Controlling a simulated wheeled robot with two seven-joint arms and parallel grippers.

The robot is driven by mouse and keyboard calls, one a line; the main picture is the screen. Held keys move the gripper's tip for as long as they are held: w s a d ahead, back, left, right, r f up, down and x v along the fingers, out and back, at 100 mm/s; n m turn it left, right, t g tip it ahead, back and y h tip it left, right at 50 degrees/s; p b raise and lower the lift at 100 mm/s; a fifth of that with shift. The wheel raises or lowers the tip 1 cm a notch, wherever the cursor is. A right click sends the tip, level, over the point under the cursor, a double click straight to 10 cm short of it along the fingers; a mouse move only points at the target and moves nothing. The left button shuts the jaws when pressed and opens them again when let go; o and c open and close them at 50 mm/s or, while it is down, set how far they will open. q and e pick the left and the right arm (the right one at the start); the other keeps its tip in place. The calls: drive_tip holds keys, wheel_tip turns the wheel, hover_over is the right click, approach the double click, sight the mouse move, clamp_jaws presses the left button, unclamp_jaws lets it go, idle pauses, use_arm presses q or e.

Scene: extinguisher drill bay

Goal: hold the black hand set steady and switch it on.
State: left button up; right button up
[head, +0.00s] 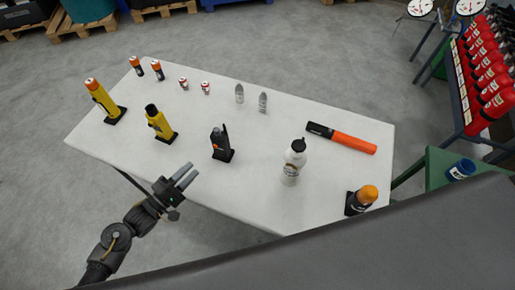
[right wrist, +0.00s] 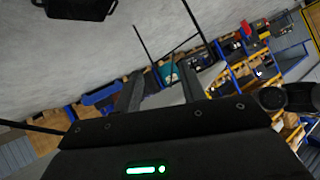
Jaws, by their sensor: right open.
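The black hand set (head: 217,140) stands upright in a black base (head: 224,156) near the middle of the white table (head: 260,185). It has a stubby antenna on top and a small orange mark on its side. My left gripper (head: 190,171) is in front of the table's near edge, to the left of and nearer than the hand set. Its two fingers point toward the table with a narrow gap and nothing between them. My right gripper (right wrist: 160,88) shows only in the right wrist view, its fingers apart and empty. The hand set's switch is too small to make out.
Yellow torches (head: 160,124) stand left of the hand set. Small items stand behind. Table between left gripper and hand set is clear. Red extinguishers (head: 488,80) hang at right.

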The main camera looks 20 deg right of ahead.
drive_tip(key=w+a+r+n+t+y, duration=0.3)
drive_tip(key=w+a+r, duration=0.55)
drive_tip(key=r, duration=0.25)
drive_tip(key=shift+t+h, duration=0.3)
drive_tip(key=shift+t, duration=0.5)
drive_tip(key=w+r, duration=0.2)
drive_tip(key=w+d+r, duration=0.1)
drive_tip(key=w+r, duration=0.1)
drive_tip(key=w+d+r, duration=0.1)
drive_tip(key=w+r, duration=0.1)
drive_tip(key=w, duration=0.1)
drive_tip(key=shift+w, duration=0.1)
drive_tip(key=t, duration=0.2)
approach(218, 131)
drive_tip(key=x, duration=1.1)
drive_tip(key=shift+f, duration=0.1)
clamp_jaws()
use_arm(q)
clamp_jaws()
